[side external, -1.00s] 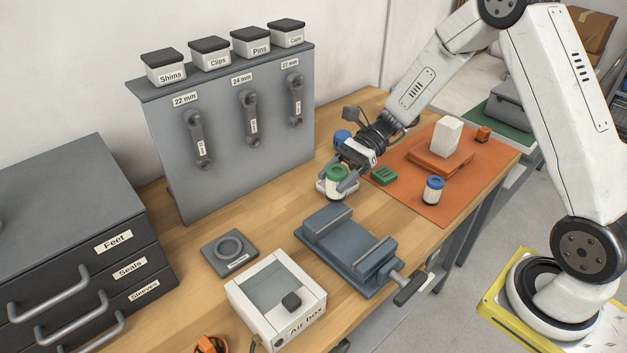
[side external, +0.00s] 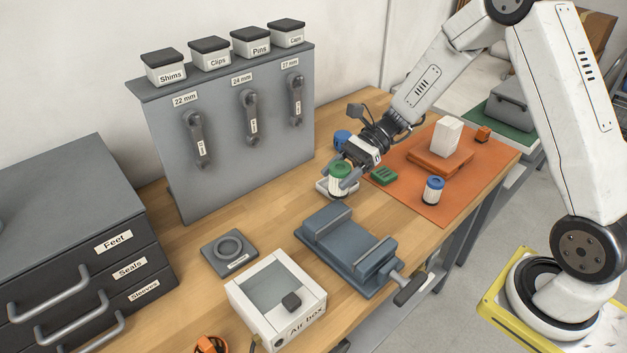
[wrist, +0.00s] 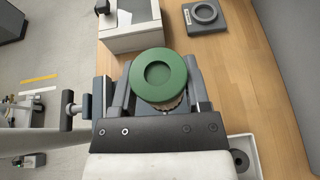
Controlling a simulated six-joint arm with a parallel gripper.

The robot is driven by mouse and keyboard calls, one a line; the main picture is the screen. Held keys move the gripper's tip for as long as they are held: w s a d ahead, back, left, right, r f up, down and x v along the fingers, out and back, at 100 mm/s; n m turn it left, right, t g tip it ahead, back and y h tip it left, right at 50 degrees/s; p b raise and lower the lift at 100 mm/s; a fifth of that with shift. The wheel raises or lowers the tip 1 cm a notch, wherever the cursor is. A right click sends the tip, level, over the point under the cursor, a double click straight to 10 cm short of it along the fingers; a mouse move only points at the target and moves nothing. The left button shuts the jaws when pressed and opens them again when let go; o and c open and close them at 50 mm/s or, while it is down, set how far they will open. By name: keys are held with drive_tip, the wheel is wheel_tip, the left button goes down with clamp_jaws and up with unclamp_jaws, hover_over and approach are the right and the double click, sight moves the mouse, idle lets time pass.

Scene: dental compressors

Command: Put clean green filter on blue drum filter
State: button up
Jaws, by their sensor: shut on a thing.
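A filter with a round green cap and a pale body (side external: 339,181) is held between the fingers of my gripper (side external: 343,186). In the wrist view its green cap (wrist: 163,66) sits between the two fingers, with a tan ribbed body partly visible below. A white filter with a blue cap (side external: 434,190) stands upright on the orange mat, to the right of my gripper. Another blue round thing (side external: 342,138) is behind my gripper, partly hidden. I cannot tell which blue one is the drum filter.
A grey vise (side external: 345,250) stands in front of my gripper, and the white air box (side external: 275,300) is to its left. A grey ring plate (side external: 229,252) is at left.

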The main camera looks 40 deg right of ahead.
drive_tip(key=w+d+r+m+t+h, duration=0.1)
drive_tip(key=w+d+m+t+h, duration=0.1)
drive_tip(key=d, duration=0.5)
drive_tip(key=w+d+r+m+t+h, duration=0.2)
drive_tip(key=w+d+m+t+h, duration=0.1)
drive_tip(key=d+m+t, duration=0.3)
drive_tip(key=w+d+r+m+t+h, duration=0.2)
drive_tip(key=w+d+m+t+h, duration=0.1)
drive_tip(key=d, duration=0.6)
drive_tip(key=shift+w+d+r+m+t, duration=0.2)
drive_tip(key=shift+w+m+t, duration=0.2)
drive_tip(key=shift+w+m, duration=0.55)
drive_tip(key=w+d+f, duration=0.1)
drive_tip(key=w+f, duration=0.1)
drive_tip(key=w, duration=0.2)
drive_tip(key=w+d+f, duration=0.1)
drive_tip(key=w+f, duration=0.2)
drive_tip(key=w, duration=0.1)
drive_tip(key=w+d+f, duration=0.1)
drive_tip(key=w+f, duration=0.2)
drive_tip(key=w, duration=0.1)
drive_tip(key=shift+d+f, duration=0.1)
drive_tip(key=shift+f, duration=0.15)
drive_tip(key=shift+w+d+f, duration=0.15)
drive_tip(key=shift+w+f, duration=0.25)
